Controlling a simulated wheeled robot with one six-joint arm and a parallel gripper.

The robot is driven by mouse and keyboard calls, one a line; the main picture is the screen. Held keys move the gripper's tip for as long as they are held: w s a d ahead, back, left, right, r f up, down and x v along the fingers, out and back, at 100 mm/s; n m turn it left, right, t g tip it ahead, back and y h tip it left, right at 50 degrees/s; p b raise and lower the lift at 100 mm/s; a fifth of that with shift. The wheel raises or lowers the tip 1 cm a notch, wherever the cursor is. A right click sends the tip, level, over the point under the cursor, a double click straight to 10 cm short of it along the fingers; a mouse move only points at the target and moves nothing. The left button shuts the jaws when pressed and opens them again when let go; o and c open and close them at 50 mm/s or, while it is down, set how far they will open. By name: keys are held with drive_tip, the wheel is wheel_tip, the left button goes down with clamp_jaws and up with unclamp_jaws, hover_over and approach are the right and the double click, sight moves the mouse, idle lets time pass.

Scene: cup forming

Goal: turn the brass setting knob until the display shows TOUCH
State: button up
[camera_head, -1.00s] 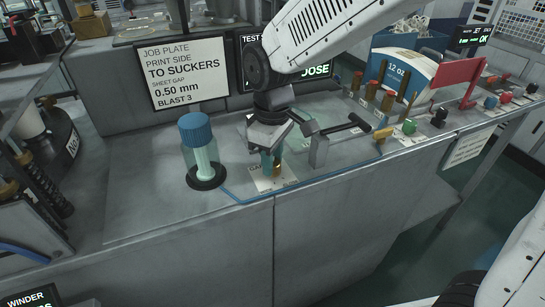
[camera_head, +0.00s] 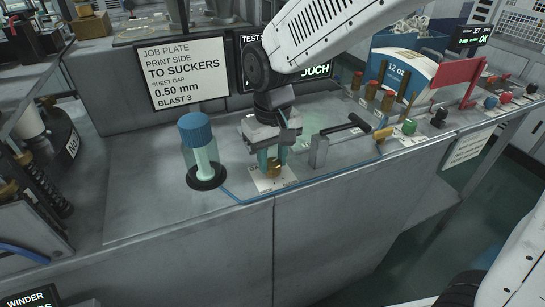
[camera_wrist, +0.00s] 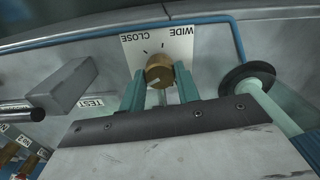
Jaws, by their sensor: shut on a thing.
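The brass setting knob (camera_wrist: 159,70) stands on a white plate (camera_wrist: 130,48) marked CLOSE and WIDE. It also shows in the head view (camera_head: 274,169), partly covered by the fingers. My gripper (camera_wrist: 160,88) has its two teal fingers shut on the knob's sides; in the head view my gripper (camera_head: 272,160) points down over the plate. The display (camera_head: 318,72) behind my arm is partly hidden; green letters ending in OUCH show at its right.
A clear cylinder with a blue cap (camera_head: 195,130) stands just left of my gripper on a black ring. A grey block with a black-handled lever (camera_head: 319,150) stands close on the right. A blue line (camera_head: 225,193) runs around the work area.

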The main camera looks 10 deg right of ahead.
sight(273, 161)
idle(0.4)
drive_tip(key=o, duration=1)
drive_tip(key=shift+r, duration=0.15)
wheel_tip(273, 161, up, 8)
drive_tip(key=shift+f, duration=0.2)
drive_tip(key=s+d+m, duration=0.1)
drive_tip(key=s+d, duration=0.5)
drive_tip(key=d, duration=0.1)
drive_tip(key=s+d+m+t, duration=0.1)
drive_tip(key=s+d+m, duration=0.1)
drive_tip(key=s+d, duration=0.4)
drive_tip(key=s+d+r+m, duration=0.1)
drive_tip(key=s+d, duration=0.6)
drive_tip(key=shift+s+d+r+m, duration=0.1)
drive_tip(key=shift+s+d+m, duration=0.05)
drive_tip(key=shift+d+m, duration=0.2)
